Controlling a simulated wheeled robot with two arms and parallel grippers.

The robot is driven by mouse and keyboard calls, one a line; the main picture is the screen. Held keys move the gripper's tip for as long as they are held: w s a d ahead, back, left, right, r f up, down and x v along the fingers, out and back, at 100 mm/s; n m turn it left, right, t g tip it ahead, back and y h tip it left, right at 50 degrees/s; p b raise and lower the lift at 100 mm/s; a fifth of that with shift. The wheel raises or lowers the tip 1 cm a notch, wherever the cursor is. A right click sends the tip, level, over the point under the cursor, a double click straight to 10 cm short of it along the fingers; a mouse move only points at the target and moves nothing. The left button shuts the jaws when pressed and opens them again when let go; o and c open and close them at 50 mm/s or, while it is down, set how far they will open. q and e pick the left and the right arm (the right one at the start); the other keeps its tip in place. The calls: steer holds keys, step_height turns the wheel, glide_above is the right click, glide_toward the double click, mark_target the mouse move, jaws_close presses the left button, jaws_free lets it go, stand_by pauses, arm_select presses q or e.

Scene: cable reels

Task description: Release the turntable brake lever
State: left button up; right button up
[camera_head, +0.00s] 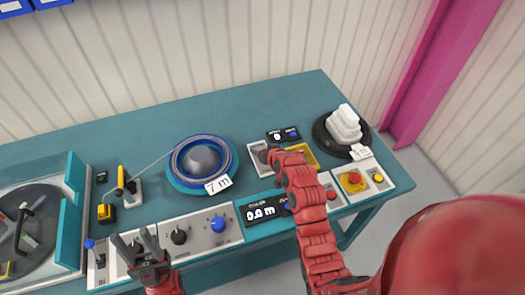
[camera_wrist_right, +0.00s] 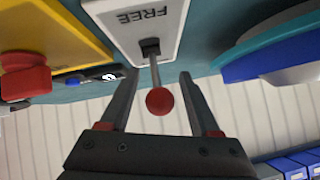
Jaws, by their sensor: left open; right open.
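A lever with a red ball knob (camera_wrist_right: 159,101) stands out of a slot in a white plate (camera_wrist_right: 133,22) marked FREE, in the right wrist view. My right gripper (camera_wrist_right: 152,82) is open, with one finger on each side of the lever and its knob. Gaps show between the fingers and the lever. In the head view the white plate (camera_head: 256,170) is partly covered by my right gripper (camera_head: 268,155), and the lever is hidden. My left gripper (camera_head: 134,240) is open and empty over the front panel at the lower left.
A blue-rimmed reel (camera_head: 203,160) with a "7 m" tag sits left of the plate. A yellow unit (camera_head: 304,152) is on its right, with a red part (camera_wrist_right: 26,78). A blue-knobbed lever (camera_head: 90,244) stands at the front left. A white coil stack (camera_head: 344,124) is at right.

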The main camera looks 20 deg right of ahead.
steer(key=shift+s, duration=0.1)
steer(key=shift+s+r, duration=0.15)
steer(key=shift+s, duration=0.1)
steer(key=p+v, duration=0.4)
steer(key=v, duration=1.2)
steer(key=shift+s+r, duration=0.15)
steer(key=shift+s, duration=0.1)
steer(key=shift+d, duration=0.15)
